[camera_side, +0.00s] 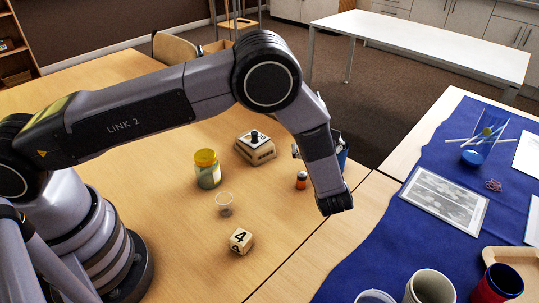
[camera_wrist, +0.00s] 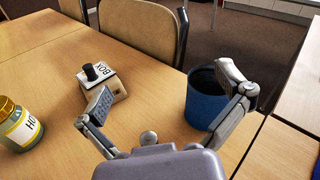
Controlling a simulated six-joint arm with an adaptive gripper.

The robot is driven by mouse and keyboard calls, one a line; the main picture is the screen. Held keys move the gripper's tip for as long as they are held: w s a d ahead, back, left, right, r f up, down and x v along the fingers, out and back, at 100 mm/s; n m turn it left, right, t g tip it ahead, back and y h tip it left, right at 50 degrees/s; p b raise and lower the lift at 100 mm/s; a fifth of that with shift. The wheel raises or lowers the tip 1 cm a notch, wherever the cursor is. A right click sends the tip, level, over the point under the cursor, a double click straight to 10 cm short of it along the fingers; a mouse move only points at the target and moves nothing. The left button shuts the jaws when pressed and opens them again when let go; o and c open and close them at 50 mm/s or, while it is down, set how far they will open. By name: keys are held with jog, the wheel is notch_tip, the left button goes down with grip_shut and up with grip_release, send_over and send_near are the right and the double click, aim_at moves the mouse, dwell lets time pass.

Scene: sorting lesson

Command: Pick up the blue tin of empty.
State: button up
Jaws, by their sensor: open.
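The blue tin (camera_wrist: 204,108) stands upright on the wooden table in the wrist view, its dark open top facing up. The inside looks dark, and I cannot see its bottom. In the side view only a sliver of the blue tin (camera_side: 343,158) shows behind my wrist. My gripper (camera_wrist: 164,84) is open, with nothing held. In the wrist view its right finger overlaps the tin's right rim; I cannot tell whether they touch. Its left finger is well left of the tin, in front of a small box.
The small box with a black knob (camera_side: 255,148), a yellow-lidded jar (camera_side: 207,171), an orange bottle (camera_side: 301,181), a clear cup (camera_side: 224,207) and a number die (camera_side: 241,241) stand on the table. A blue cloth (camera_side: 400,250) with cups and papers lies right. Chairs stand behind.

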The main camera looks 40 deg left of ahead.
jog(key=d+f+m+t+h, duration=0.1)
jog(key=d+f+m, duration=0.1)
jog(key=f, duration=0.1)
jog(key=s+d+f+m+t+h, duration=0.1)
jog(key=d+f, duration=0.1)
jog(key=f, duration=0.1)
jog(key=d+f+m+t+h, duration=0.1)
jog(key=d+f+m+t, duration=0.1)
jog(key=f, duration=0.2)
jog(key=shift+s+f+m, duration=0.1)
jog(key=shift+s+m, duration=0.05)
jog(key=shift+m, duration=0.15)
jog(key=shift+h, duration=0.3)
jog(key=x, duration=1.3)
jog(key=shift+w+a, duration=0.15)
jog(key=shift+w, duration=0.1)
jog(key=shift+c, duration=0.3)
jog(key=c, duration=1)
jog(key=shift+c, duration=0.2)
jog(key=shift+r, duration=0.3)
